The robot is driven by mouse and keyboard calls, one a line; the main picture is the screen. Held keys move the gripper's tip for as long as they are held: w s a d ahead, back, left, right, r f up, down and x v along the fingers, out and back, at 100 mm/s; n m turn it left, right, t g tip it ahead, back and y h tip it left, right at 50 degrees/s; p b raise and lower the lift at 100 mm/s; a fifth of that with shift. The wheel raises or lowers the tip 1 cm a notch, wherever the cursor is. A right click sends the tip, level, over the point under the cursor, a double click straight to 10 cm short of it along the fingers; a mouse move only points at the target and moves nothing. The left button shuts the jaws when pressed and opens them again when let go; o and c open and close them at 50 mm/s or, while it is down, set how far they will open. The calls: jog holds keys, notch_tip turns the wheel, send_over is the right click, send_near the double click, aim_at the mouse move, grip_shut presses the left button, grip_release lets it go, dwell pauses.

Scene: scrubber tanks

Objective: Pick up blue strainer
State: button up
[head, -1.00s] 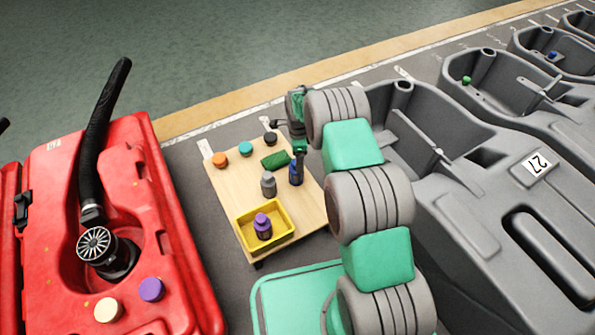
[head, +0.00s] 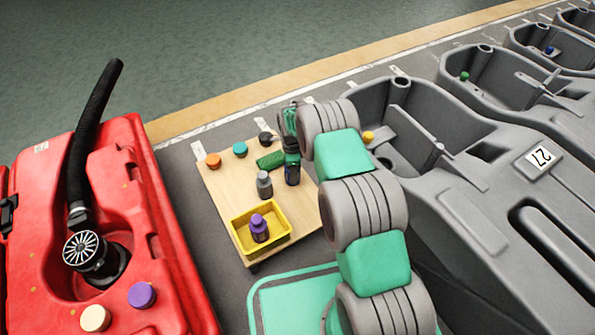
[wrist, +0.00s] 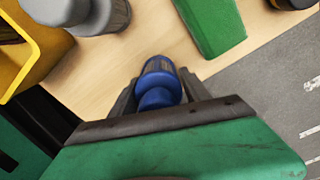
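The blue strainer (wrist: 160,78) stands on the right part of a wooden board (head: 215,190). In the head view its dark lower part (head: 292,178) shows below my gripper (head: 291,158), which covers its top. In the wrist view my gripper (wrist: 159,88) has one dark finger on each side of the strainer, very near or touching it. I cannot tell whether the fingers press on it. Its base is hidden in the wrist view.
A grey bottle (head: 264,184) stands close left of the strainer, a green block (head: 270,161) behind. A yellow bin (head: 281,236) holds a purple bottle (head: 258,228). Orange (head: 213,160) and teal (head: 240,149) pieces line the board's far edge. A red tank (head: 180,270) is left, grey tanks (head: 465,205) right.

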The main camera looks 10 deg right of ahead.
jog(key=c, duration=0.9)
